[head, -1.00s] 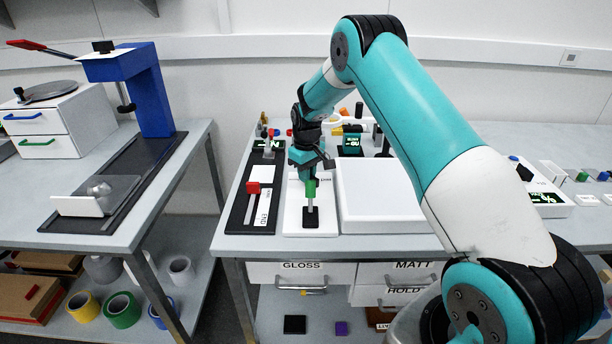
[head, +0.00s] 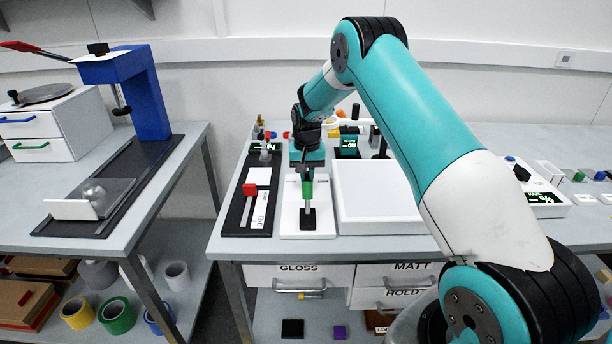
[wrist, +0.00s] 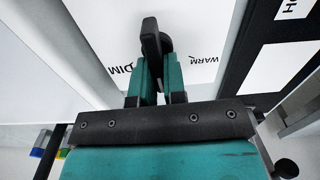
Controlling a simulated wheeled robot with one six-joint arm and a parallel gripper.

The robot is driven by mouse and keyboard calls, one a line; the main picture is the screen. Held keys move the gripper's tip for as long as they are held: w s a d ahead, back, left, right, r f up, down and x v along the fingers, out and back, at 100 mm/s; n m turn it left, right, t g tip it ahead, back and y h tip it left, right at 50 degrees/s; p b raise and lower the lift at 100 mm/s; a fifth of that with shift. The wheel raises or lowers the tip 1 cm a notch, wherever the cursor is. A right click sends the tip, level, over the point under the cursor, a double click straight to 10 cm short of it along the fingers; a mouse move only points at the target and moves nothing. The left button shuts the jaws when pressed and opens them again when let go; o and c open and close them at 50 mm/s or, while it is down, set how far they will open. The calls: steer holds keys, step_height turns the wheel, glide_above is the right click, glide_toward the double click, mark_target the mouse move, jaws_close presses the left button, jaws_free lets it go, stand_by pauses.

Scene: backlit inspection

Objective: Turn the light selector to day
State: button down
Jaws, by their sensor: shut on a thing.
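The light selector has a dark bar-shaped knob (wrist: 151,38) on a white panel (wrist: 105,25). In the wrist view, DIM is printed left of the knob and WARM right of it; no DAY mark shows. My gripper (wrist: 158,70) is shut on the knob, one teal finger on each side, and the knob's far end sticks out beyond the fingers. In the head view my gripper (head: 307,172) points down over the white panel (head: 290,218), and the knob is hidden there.
A green-topped lever (head: 308,188) stands on the panel just in front of my gripper. A black panel with a red slider (head: 249,190) is close on the left. A raised white slab (head: 375,195) is close on the right. Small items and posts stand behind.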

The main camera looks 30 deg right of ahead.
mark_target(307, 174)
steer(key=shift+r, duration=0.1)
stand_by(0.5)
steer(key=c, duration=1.2)
jaws_free()
step_height(307, 174, up, 17)
steer(key=shift+r+b, duration=0.2)
steer(key=shift+b, duration=0.8)
